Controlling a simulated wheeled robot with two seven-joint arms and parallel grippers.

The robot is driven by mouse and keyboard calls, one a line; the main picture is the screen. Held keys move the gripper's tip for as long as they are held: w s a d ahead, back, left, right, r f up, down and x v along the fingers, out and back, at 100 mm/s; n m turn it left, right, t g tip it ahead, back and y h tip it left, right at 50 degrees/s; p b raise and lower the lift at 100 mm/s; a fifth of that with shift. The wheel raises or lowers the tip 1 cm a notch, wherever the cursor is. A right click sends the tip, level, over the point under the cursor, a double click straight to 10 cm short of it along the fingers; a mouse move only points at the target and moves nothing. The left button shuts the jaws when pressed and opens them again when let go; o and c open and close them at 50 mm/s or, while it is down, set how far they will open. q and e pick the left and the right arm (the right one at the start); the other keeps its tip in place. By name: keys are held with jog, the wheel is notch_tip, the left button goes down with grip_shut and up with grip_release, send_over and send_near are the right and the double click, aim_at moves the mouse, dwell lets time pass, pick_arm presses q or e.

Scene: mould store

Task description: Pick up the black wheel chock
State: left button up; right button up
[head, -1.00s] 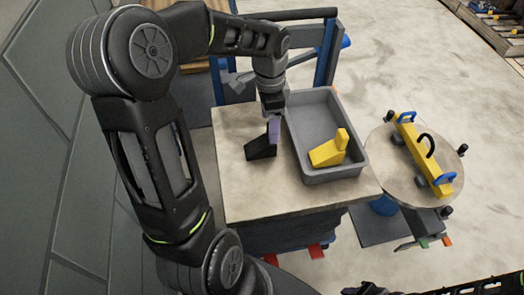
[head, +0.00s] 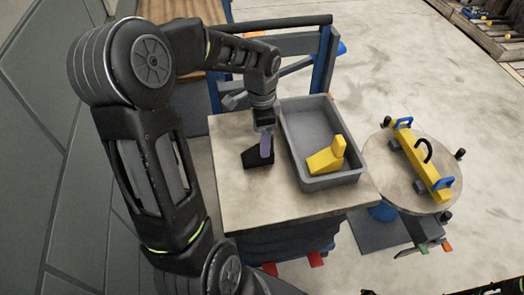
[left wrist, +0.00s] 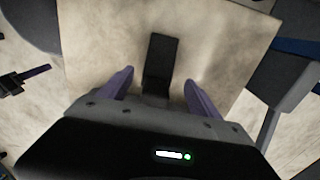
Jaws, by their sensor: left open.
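The black wheel chock (head: 256,157) lies on the square table top (head: 300,205), left of the grey tray. My left gripper (head: 265,147) is above the chock, pointing down, and partly covers it in the head view. In the left wrist view the chock (left wrist: 160,65) shows between and beyond the two purple fingers of the left gripper (left wrist: 158,82). The fingers are spread wide, with bare table on both sides of the chock. My right gripper is not clearly seen; only a dark bit of my body shows at the bottom right of the head view.
The grey tray (head: 293,123) holds a yellow chock (head: 325,158) close to the right of my gripper. A round table (head: 385,185) with a yellow bar (head: 424,163) stands farther right. A blue-framed cart (head: 322,62) is behind. The table's front is clear.

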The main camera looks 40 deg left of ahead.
pick_arm(q)
notch_tip(320, 180, down, 5)
jog(key=shift+d+f+b, duration=0.15)
jog(key=shift+b, duration=0.15)
jog(key=shift+c, duration=0.3)
grip_shut()
dwell(0.8)
notch_tip(320, 180, up, 10)
jog(key=shift+r+p, duration=0.1)
jog(key=shift+p, duration=0.55)
dwell(0.4)
